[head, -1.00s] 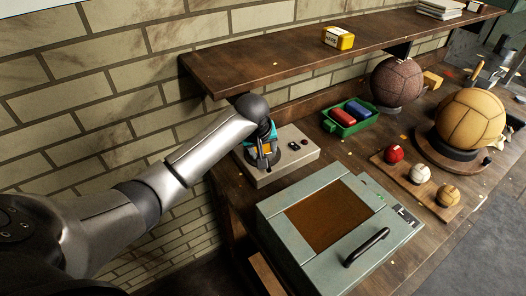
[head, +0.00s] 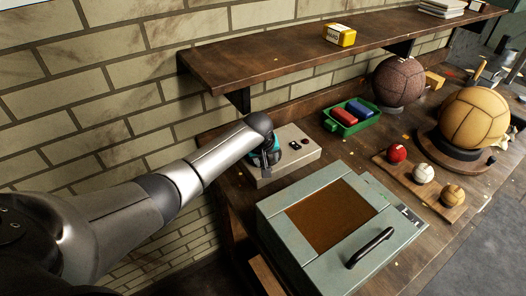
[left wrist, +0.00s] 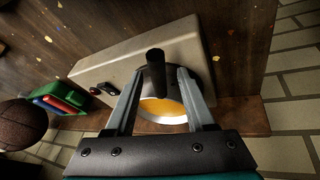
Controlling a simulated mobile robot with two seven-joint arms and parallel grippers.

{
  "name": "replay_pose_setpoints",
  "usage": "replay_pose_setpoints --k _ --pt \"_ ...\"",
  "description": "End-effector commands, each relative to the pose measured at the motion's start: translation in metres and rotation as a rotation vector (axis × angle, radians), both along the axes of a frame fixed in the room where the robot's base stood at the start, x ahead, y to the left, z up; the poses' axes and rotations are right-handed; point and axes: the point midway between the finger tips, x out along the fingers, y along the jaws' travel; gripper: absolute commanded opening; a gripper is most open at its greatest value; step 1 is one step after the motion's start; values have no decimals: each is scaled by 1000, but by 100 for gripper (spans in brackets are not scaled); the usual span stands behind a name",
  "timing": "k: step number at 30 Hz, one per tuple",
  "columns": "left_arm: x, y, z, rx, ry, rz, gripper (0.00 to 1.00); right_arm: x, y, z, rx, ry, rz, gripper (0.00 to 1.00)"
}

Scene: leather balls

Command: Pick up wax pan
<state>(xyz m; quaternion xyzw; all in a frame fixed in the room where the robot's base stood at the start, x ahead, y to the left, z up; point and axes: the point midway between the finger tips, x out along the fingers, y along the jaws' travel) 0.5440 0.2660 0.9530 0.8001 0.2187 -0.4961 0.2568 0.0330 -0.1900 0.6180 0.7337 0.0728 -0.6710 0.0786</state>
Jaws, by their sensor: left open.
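The wax pan (left wrist: 165,107) shows in the left wrist view as a round dish of orange wax with a dark upright handle (left wrist: 155,72). It is on the light grey hot plate (head: 303,153). My left gripper (left wrist: 160,74) is open, with one finger on each side of the handle in that view. I cannot tell whether the fingers touch it. In the head view my left gripper (head: 272,158) is over the left part of the hot plate, and my arm hides the pan. My right gripper is not in view.
A grey-green box with a handle (head: 278,212) stands in front of the hot plate. A wooden shelf (head: 270,65) runs above and behind. A green tray (head: 345,128), a brown ball (head: 398,78) and a rack of small balls (head: 440,203) lie to the right.

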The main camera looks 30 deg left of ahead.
Motion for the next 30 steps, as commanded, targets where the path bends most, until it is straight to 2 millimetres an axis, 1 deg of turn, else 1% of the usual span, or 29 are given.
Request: replay_pose_setpoints --k 7,21,30 --pt "0 0 0 -1 -1 0 53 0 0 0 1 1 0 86" --pt "0 0 0 0 0 0 0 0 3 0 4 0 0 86" --pt "0 0 0 -1 1 0 0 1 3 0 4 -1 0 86"
